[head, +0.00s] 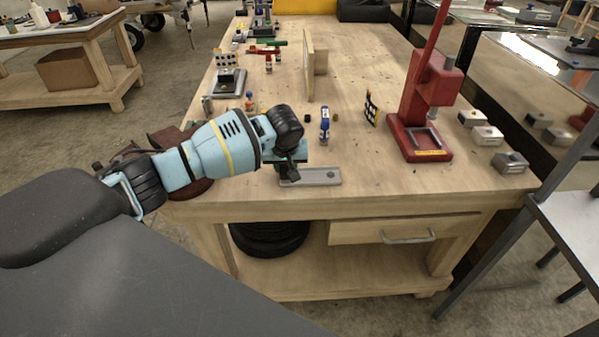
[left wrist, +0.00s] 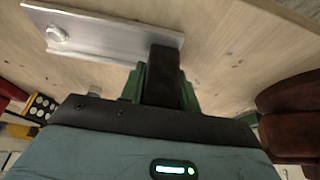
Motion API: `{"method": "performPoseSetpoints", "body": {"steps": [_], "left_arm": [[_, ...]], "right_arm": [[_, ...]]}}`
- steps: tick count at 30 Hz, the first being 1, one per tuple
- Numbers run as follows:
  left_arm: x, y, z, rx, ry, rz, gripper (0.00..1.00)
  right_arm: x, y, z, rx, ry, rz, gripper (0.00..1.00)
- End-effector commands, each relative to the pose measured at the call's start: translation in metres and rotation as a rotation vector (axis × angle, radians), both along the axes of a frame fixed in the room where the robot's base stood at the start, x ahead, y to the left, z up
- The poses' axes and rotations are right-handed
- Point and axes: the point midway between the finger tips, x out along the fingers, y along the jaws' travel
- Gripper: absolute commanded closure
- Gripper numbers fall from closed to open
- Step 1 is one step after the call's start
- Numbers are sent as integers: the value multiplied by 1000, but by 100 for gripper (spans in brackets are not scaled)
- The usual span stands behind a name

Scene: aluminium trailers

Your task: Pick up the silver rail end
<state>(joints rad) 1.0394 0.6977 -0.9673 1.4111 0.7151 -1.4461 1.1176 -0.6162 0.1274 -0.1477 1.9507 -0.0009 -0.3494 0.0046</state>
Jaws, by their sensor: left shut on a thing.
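The silver rail end (head: 322,177) is a flat grey metal piece with a round hole or stud near its right end. It lies at or just above the front edge of the wooden workbench (head: 400,185); I cannot tell whether it touches the top. My left gripper (head: 288,174) is shut on its left end. In the left wrist view the rail end (left wrist: 105,38) runs from the dark finger of my left gripper (left wrist: 163,75) to the upper left. The finger covers part of it. My right gripper is not in view.
A red press (head: 425,110) stands right of the rail end. A small blue and white bottle (head: 325,125) and an upright wooden board (head: 309,65) stand behind. Grey metal blocks (head: 487,135) sit at the right edge.

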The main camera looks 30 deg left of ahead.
Motion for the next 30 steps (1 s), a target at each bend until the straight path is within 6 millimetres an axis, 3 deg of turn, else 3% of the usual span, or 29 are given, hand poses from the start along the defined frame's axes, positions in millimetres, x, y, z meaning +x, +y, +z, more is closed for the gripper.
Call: {"method": "performPoseSetpoints", "body": {"steps": [11,19,30], "left_arm": [[1,0,6,-2,-3,0,100],[1,0,39,-3,-5,-1,100],[-72,-4,42,0,0,-2,100]], "right_arm": [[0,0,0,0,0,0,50],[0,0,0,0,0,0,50],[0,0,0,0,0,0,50]]}}
